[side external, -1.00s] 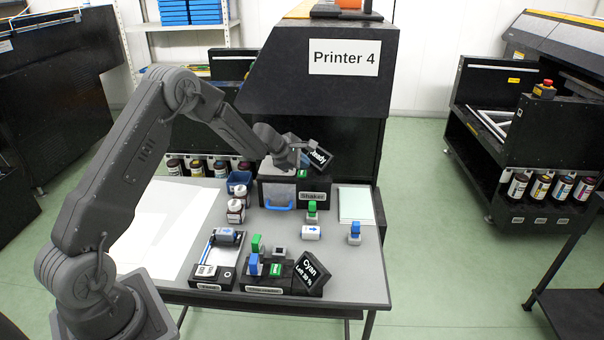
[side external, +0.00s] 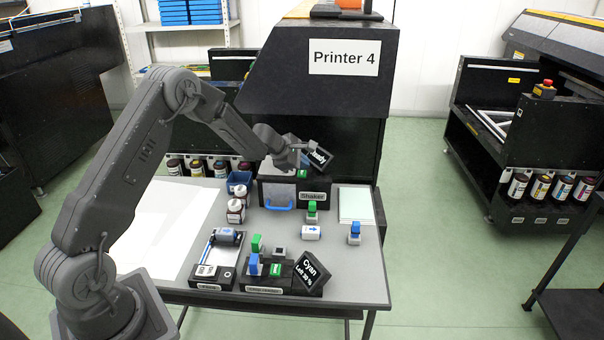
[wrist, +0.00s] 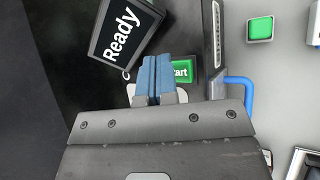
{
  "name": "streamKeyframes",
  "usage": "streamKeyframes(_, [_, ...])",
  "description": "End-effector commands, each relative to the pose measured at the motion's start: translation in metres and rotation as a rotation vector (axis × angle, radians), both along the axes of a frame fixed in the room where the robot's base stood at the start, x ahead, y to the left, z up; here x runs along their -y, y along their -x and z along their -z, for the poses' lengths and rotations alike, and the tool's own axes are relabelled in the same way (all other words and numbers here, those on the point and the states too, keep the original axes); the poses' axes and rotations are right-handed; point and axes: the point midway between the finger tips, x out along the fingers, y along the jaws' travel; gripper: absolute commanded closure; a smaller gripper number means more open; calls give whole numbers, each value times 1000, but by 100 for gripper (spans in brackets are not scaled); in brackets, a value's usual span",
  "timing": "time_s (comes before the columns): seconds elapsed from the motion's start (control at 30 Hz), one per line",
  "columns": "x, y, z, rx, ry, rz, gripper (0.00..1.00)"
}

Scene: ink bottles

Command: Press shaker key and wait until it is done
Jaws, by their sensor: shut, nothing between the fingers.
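The black shaker (side external: 318,197) stands at the back of the table, with a blue handle (side external: 279,207) on its front. Its tilted screen (side external: 319,158) reads "Ready", also clear in the wrist view (wrist: 122,35). The green start key (side external: 302,174) is on top of the shaker. In the wrist view the key (wrist: 182,71) is partly hidden behind my fingers. My gripper (wrist: 155,60) is shut and empty, its blue fingertips over or just beside the key's left part. I cannot tell whether they touch it. In the side view my gripper (side external: 303,160) is above the shaker.
A "Cyan" screen (side external: 311,272) is at the table's front. Printer 4 (side external: 330,110) rises behind.

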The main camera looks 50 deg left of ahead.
Motion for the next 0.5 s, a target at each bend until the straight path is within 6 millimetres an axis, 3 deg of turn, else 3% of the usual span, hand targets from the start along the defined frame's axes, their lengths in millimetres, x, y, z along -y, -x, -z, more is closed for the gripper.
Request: streamKeyframes(0.5, [0,0,7,0,0,0,100])
